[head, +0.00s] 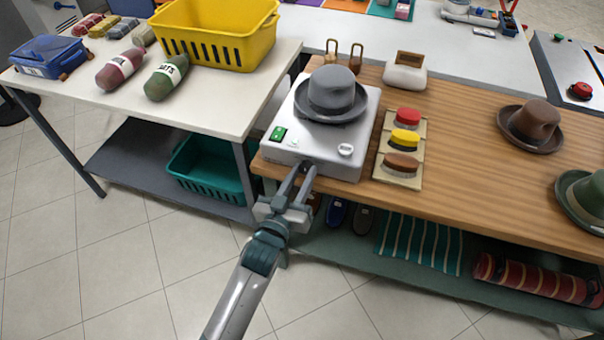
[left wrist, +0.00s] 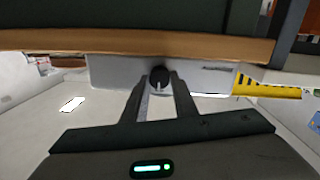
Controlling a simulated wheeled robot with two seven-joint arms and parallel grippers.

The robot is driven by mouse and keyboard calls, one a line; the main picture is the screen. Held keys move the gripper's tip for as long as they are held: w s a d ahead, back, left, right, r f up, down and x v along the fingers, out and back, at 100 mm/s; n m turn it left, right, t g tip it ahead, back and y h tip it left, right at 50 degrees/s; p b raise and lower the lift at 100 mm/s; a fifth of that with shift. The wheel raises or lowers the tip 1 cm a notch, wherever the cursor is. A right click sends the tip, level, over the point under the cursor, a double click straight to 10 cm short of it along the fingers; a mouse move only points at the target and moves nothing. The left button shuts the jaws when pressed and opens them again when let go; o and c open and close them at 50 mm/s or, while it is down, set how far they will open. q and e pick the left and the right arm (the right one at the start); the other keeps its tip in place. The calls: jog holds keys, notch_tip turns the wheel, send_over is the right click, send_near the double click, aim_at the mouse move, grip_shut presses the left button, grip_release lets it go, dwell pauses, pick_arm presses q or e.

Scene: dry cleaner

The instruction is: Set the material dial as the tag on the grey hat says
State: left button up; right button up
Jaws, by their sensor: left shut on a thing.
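The grey hat (head: 332,88) sits on top of a white machine (head: 325,163) at the left end of the wooden counter. I cannot make out a tag on the hat. My left gripper (head: 303,171) reaches up to the machine's front face. In the left wrist view, its two fingers are shut on a round black dial (left wrist: 159,77) that sticks out of this face. The dial is hidden behind the fingers in the head view, and I cannot read its setting. A white knob (head: 346,150) and a green switch (head: 279,134) are on the machine's top. My right gripper is not in view.
Red, yellow and brown brushes (head: 404,140) lie right of the machine. A brown hat (head: 534,127) and a green hat (head: 586,200) stand farther right. A white table (head: 110,98) with a yellow basket (head: 213,45) is at left. The floor in front is clear.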

pick_arm(q)
jog(key=o, duration=1)
jog(key=shift+o, duration=0.2)
jog(key=shift+v, duration=0.8)
jog(key=b+v, duration=0.3)
jog(key=v, duration=1.2)
jog(key=shift+s, duration=0.35)
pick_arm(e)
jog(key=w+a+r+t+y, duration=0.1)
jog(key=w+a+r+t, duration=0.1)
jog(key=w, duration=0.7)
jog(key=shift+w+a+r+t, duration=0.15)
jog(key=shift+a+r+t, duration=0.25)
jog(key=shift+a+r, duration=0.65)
pick_arm(q)
jog(key=shift+a, duration=0.15)
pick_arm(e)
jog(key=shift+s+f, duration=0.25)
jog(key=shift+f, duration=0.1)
